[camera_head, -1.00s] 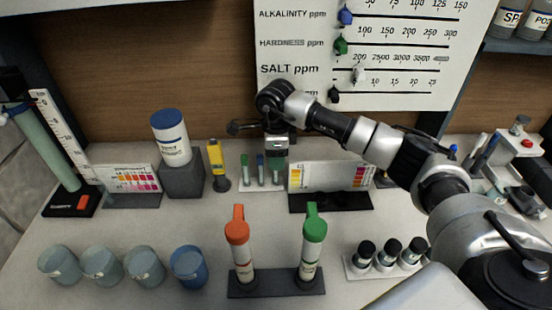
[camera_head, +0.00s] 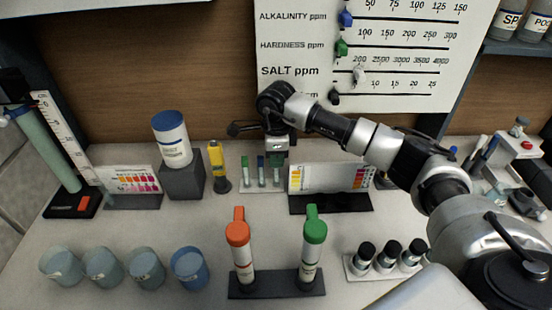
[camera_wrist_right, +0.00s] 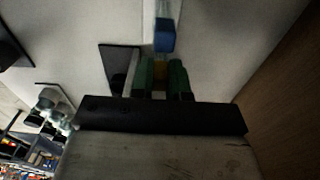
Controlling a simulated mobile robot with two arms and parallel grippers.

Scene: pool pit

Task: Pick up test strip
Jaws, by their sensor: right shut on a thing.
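A small white rack (camera_head: 262,187) stands on the counter with slim test strips in it. A green-topped strip (camera_head: 246,165) is at its left and a blue-topped strip (camera_head: 261,167) is in the middle. In the right wrist view, green parts show at the jaws, and the blue-topped strip (camera_wrist_right: 164,36) stands just beyond. My left gripper is not in view.
A yellow device (camera_head: 217,165) stands left of the rack, and a colour chart on a dark stand (camera_head: 330,202) is close to its right. Orange-capped (camera_head: 239,250) and green-capped (camera_head: 312,250) tubes stand in front. Several cups stand front left.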

